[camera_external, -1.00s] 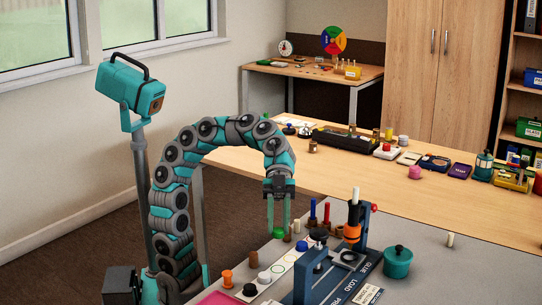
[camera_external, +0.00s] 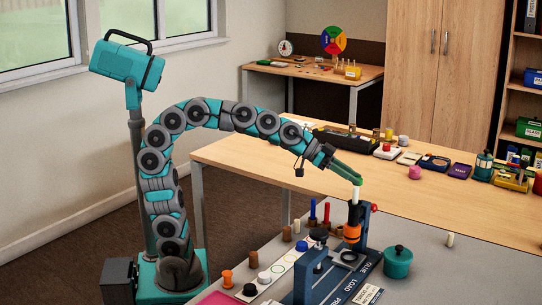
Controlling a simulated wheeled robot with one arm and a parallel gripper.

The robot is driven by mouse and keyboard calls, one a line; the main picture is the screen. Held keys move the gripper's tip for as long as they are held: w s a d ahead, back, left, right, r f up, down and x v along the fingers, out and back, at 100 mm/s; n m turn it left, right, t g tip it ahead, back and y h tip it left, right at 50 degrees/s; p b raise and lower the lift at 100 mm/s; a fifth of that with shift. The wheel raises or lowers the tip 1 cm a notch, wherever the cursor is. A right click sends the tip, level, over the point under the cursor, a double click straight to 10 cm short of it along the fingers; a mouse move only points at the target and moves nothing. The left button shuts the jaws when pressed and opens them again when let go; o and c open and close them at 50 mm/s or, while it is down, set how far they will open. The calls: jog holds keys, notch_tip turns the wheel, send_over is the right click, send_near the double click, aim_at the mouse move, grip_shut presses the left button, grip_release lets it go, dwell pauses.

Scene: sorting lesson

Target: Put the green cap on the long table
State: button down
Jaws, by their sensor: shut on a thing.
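My gripper (camera_external: 351,175) is stretched out to the right, its fingers shut on the small green cap (camera_external: 358,181). The fingers hide most of the cap. In the picture the cap shows just above the white top of an orange-and-black upright piece on the blue press; I cannot tell the depth gap between them. The long table (camera_external: 250,166) is the light wooden one behind the grey worktop, and the cap is in the air in front of its bare surface.
The blue press (camera_external: 307,275) and a teal pot (camera_external: 397,262) stand on the grey worktop (camera_external: 470,270), with several small pegs and caps.

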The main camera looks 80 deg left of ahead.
jog(key=w+a+r+n+t+y, duration=0.15)
jog(key=a+n+y, duration=0.35)
jog(key=a, duration=1.1)
jog(key=s+a+n+y, duration=0.3)
jog(key=s+a, duration=0.3)
jog(key=a, duration=0.7)
jog(key=s+a+f+n+g+y+b, duration=0.1)
jog(key=s+a+f+n+y+b, duration=0.2)
jog(key=s, duration=0.6)
jog(key=s+a+f+n+g+y+b, duration=0.15)
jog(key=s+a, duration=0.25)
jog(key=s, duration=0.5)
jog(key=s+a+f+n+g+y+b, duration=0.1)
jog(key=s+a+f+b, duration=0.25)
jog(key=s, duration=0.55)
jog(key=w+a, duration=1.1)
jog(key=shift+f+p, duration=0.35)
jog(key=shift+w+a+f, duration=0.15)
jog(key=shift+w+a, duration=0.05)
jog(key=shift+f, duration=1.6)
jog(key=shift+f, duration=0.15)
